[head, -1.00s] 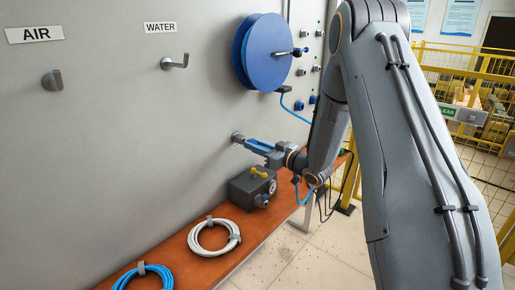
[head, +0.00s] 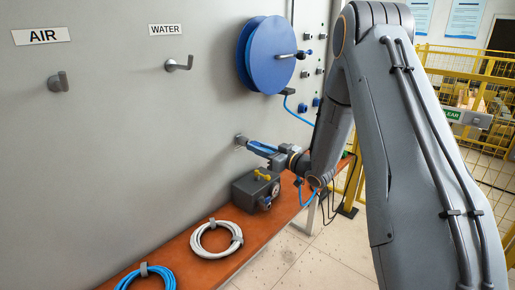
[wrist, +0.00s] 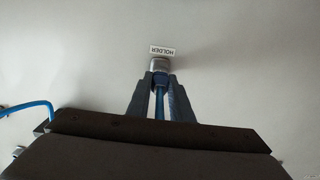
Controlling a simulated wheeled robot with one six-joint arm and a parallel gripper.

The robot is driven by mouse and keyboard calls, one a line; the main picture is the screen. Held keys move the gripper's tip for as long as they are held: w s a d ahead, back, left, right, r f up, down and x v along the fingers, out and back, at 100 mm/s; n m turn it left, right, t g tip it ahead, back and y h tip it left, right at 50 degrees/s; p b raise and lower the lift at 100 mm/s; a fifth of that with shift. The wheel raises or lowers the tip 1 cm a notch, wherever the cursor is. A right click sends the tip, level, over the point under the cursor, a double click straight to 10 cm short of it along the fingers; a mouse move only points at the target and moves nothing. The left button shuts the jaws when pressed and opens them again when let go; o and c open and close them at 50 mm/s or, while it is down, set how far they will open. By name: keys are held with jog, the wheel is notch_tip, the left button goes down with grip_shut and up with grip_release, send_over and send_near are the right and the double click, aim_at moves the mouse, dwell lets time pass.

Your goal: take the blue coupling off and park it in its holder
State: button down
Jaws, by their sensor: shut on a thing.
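My gripper (head: 264,147) is at the grey wall panel, shut on the blue coupling. In the wrist view its two fingers (wrist: 160,92) close around the blue coupling (wrist: 160,106), which shows as a narrow blue strip between them. A silver round fitting (wrist: 159,65) is at the fingertips, just under an upside-down HOLDER label (wrist: 162,50) on the wall. In the head view a grey metal holder piece (head: 240,139) sticks out of the wall at the fingertips. The fingers hide the coupling's front end, so I cannot tell how far it sits in the holder.
A blue hose reel (head: 272,54) hangs on the wall above. An orange bench (head: 185,250) below carries a dark box with yellow fittings (head: 255,188), a white hose coil (head: 216,250) and a blue coil (head: 147,277). A blue hose (wrist: 25,107) trails beside my wrist.

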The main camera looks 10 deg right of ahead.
jog(key=shift+w+a, duration=0.35)
jog(key=shift+w, duration=0.1)
dwell(1.0)
jog(key=c, duration=1.5)
grip_release()
jog(key=shift+d, duration=0.1)
jog(key=s+d+f+m+g+h+b, duration=0.1)
jog(key=s+d+f+m+g+h, duration=0.2)
jog(key=s+h, duration=0.35)
jog(key=s+d+f+m+g+h+b, duration=0.2)
jog(key=s+d+g+h, duration=0.15)
jog(key=s, duration=0.55)
jog(key=s+a+g, duration=0.1)
jog(key=s+g, duration=0.1)
jog(key=s, duration=0.5)
jog(key=s+a+f+m+g, duration=0.1)
jog(key=s+a+g, duration=0.1)
jog(key=s, duration=0.6)
jog(key=s+a+f+m+g, duration=0.1)
jog(key=s+a+g, duration=0.1)
jog(key=s, duration=0.5)
jog(key=shift+s+f+g+h, duration=0.2)
jog(key=shift+s+g+h, duration=0.1)
jog(key=shift+g, duration=0.15)
